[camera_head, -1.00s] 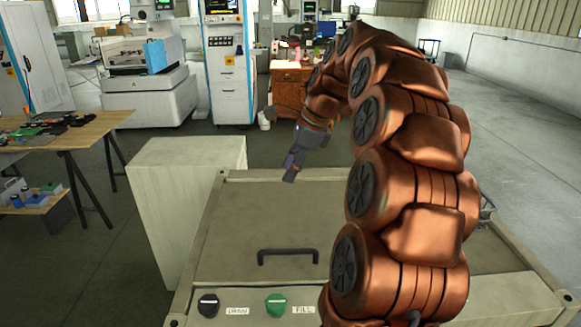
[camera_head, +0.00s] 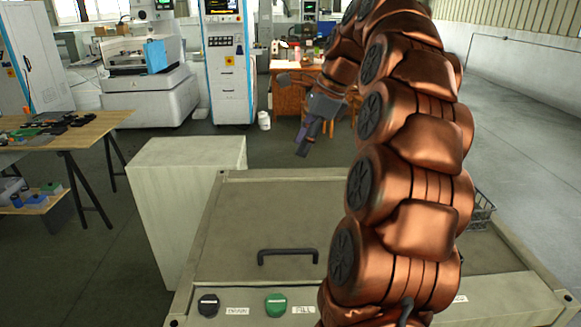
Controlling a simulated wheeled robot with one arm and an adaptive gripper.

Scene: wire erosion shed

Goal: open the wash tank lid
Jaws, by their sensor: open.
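The wash tank lid (camera_head: 236,216) is a flat grey-beige panel on top of the tank, and it lies shut. Its black bar handle (camera_head: 288,252) stands near the front edge of the lid. My gripper (camera_head: 302,152) is open and empty. In the picture it shows above the lid's back edge, up and slightly right of the handle, and apart from it. My copper-coloured arm hides the right part of the lid and tank.
A black knob (camera_head: 208,304) and a green knob (camera_head: 276,304) sit on the tank's front panel. A pale box (camera_head: 188,165) stands left of the tank. A workbench (camera_head: 75,133) is farther left. A wire basket (camera_head: 482,212) shows behind my arm at right.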

